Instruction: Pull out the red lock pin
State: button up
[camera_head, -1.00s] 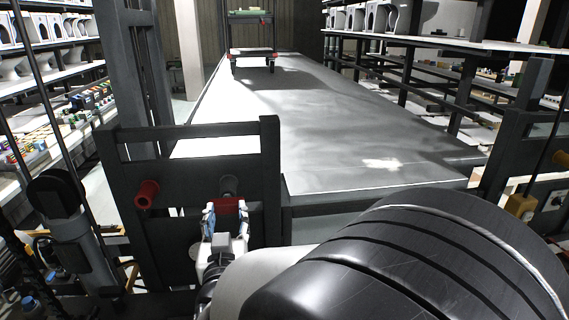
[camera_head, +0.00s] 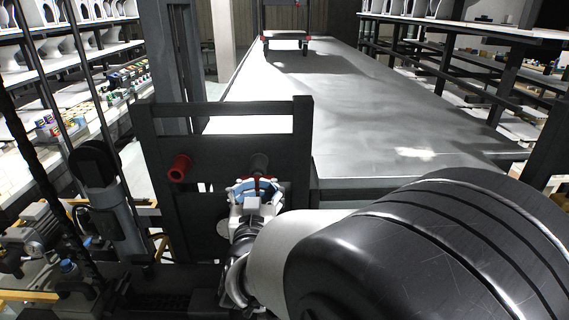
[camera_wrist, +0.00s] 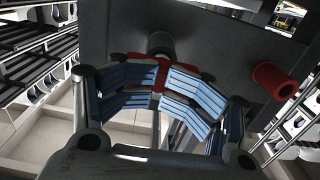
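The red lock pin (camera_wrist: 162,74) shows in the wrist view as a red crosspiece with a short red stem, in front of a dark round boss on the dark plate. My gripper (camera_wrist: 160,88) has its blue-padded fingers closed in from both sides, with the red stem between their tips. In the head view my gripper (camera_head: 256,187) is at the plate's front, below the dark boss (camera_head: 260,163), and only a little red of the lock pin (camera_head: 258,179) shows between the fingers. The pin's far end is hidden.
A separate red cylinder (camera_head: 180,168) sticks out of the dark plate (camera_head: 216,152) left of my gripper; it also shows at right in the wrist view (camera_wrist: 274,79). The long grey deck (camera_head: 345,110) lies behind. Dark uprights and stocked shelves stand on both sides.

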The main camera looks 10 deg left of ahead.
jog(key=shift+f+b, duration=0.1)
jog(key=shift+b, duration=0.25)
jog(key=shift+o, duration=0.2)
jog(key=shift+s, duration=0.15)
jog(key=c, duration=1.1)
jog(key=shift+r, duration=0.2)
grip_shut()
jog(key=shift+r, duration=0.1)
jog(key=shift+o, duration=1.9)
grip_release()
jog(key=shift+r, duration=0.1)
grip_shut()
